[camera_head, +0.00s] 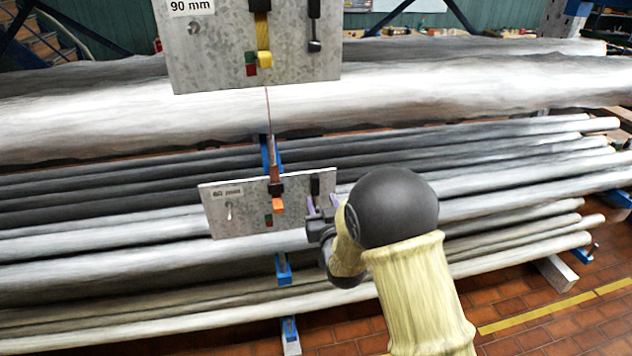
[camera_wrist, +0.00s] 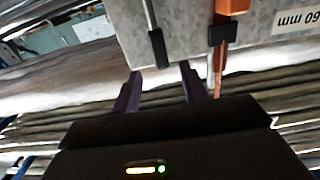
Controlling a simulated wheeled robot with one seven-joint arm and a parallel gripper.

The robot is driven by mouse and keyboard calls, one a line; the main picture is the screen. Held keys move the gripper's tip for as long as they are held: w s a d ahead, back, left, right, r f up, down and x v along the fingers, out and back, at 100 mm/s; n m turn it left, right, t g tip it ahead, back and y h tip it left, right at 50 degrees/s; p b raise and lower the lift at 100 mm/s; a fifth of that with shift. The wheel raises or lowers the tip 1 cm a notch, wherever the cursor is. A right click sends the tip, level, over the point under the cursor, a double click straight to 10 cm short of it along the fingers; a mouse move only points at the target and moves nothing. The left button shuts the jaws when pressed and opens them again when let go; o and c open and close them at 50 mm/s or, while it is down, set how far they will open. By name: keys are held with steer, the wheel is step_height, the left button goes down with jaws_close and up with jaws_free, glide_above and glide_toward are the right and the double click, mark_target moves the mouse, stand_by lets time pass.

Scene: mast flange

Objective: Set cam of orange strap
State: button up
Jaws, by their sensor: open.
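The lower grey plate (camera_head: 245,213), labelled 60 mm, hangs in front of the pipes; the plate (camera_wrist: 185,35) is upside down in the wrist view. The orange strap (camera_head: 275,168) runs down to it through a black buckle (camera_head: 276,188), with an orange end below. The orange end (camera_wrist: 232,6) and buckle (camera_wrist: 222,36) show at the wrist view's upper right. A black-tipped lever (camera_wrist: 155,48) on a metal rod is left of the strap there. My gripper (camera_wrist: 160,70) is open, its fingertips either side of the lever's line; contact is unclear. My gripper (camera_head: 322,203) is at the plate's right edge.
A larger 90 mm plate (camera_head: 215,60) with a yellow strap (camera_head: 262,30) and its own black lever (camera_head: 314,40) hangs above. Long wrapped pipes (camera_head: 120,115) lie stacked behind on blue supports (camera_head: 283,268). A brick floor (camera_head: 560,325) is open at lower right.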

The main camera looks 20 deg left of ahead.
mark_target(316, 186)
steer(key=shift+p+x, duration=1.35)
steer(key=shift+x, duration=2.2)
steer(key=shift+c, duration=0.2)
jaws_close()
